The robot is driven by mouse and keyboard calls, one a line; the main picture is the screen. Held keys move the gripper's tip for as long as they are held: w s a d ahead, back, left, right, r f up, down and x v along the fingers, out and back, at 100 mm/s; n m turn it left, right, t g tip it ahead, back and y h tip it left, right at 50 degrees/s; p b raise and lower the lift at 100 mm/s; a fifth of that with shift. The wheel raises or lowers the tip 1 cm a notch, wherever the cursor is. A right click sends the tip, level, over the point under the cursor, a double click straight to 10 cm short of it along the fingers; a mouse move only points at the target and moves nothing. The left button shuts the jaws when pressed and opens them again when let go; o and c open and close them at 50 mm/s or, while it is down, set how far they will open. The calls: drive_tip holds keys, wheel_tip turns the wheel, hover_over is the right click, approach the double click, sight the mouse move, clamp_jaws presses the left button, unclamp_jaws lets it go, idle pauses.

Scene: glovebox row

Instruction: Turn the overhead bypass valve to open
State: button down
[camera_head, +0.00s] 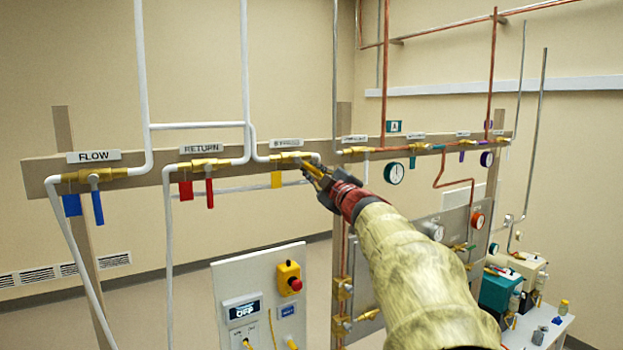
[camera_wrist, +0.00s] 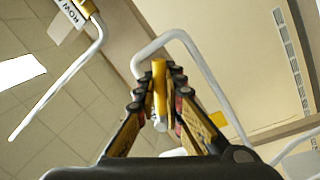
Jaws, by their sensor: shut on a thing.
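The bypass valve (camera_head: 284,157) is a brass body on the overhead pipe board, under a label too blurred to read fully. A yellow tag (camera_head: 276,180) hangs below it. Its yellow handle (camera_head: 311,169) appears slanted down to the right, partly hidden by my gripper (camera_head: 318,176). In the wrist view, the yellow handle (camera_wrist: 159,82) stands between the two fingers of my gripper (camera_wrist: 159,98), which is shut on it. The exact handle angle is hard to tell.
The FLOW valve's blue handle (camera_head: 98,207) and the RETURN valve's red handle (camera_head: 209,193) hang down at left. White pipes (camera_head: 246,80) rise around the valves. A gauge (camera_head: 394,173) is close at right. A panel with a red button (camera_head: 296,284) stands below.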

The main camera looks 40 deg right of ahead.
drive_tip(key=shift+d+r+n, duration=0.1)
drive_tip(key=shift+r+n, duration=0.1)
drive_tip(key=shift+n, duration=0.3)
drive_tip(key=c, duration=1.9)
unclamp_jaws()
drive_tip(key=shift+s, duration=0.1)
drive_tip(key=v, duration=1.2)
drive_tip(key=shift+d, duration=0.1)
drive_tip(key=shift+c, duration=0.4)
